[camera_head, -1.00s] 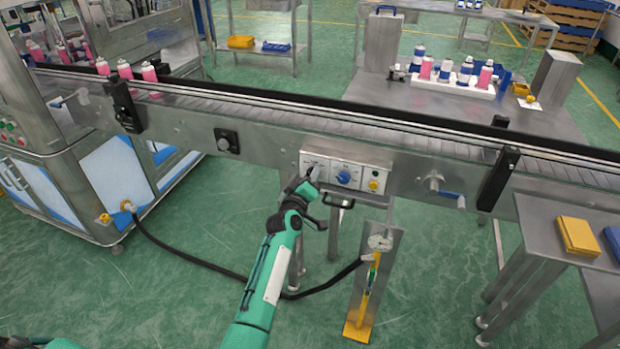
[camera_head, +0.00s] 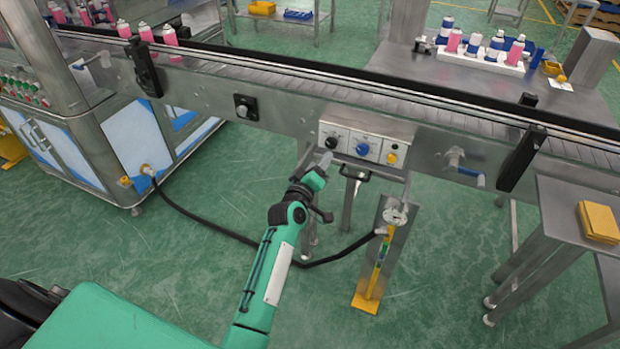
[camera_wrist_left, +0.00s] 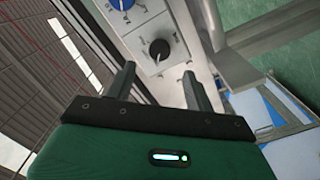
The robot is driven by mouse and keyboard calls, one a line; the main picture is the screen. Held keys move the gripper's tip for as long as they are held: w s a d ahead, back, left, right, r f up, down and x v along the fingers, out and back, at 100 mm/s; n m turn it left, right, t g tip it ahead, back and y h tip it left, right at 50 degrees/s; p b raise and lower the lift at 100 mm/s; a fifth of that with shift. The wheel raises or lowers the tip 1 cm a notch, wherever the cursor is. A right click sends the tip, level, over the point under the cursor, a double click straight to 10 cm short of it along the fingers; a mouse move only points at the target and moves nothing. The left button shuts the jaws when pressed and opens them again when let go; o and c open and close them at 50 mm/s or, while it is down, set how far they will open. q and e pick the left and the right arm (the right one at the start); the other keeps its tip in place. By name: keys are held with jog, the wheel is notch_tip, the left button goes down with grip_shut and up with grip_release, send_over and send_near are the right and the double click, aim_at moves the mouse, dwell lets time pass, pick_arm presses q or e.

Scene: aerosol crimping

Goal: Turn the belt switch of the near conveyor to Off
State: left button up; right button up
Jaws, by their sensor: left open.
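The near conveyor (camera_head: 270,92) crosses the head view. On its front is a control panel with a black knob (camera_head: 331,142), a blue knob (camera_head: 362,149) and a yellow button (camera_head: 391,158). My left gripper (camera_head: 323,164) is just below and in front of the black knob, apart from it. In the left wrist view the black knob (camera_wrist_left: 159,49) lies beyond and between the open fingers of my left gripper (camera_wrist_left: 158,84), with nothing held. The blue knob (camera_wrist_left: 122,4) is partly cut off above. The panel's lettering is too small to read. My right gripper is not in view.
A separate black knob (camera_head: 245,107) is on the conveyor side, left of the panel. A handle sits under the panel. A yellow-footed stand (camera_head: 380,260) with a black hose is below right. A blue-handled valve (camera_head: 465,170) is further right. Green floor is open in front.

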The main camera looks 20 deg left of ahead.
pick_arm(q)
jog(key=s, duration=0.6)
jog(key=shift+a, duration=0.1)
dwell(0.3)
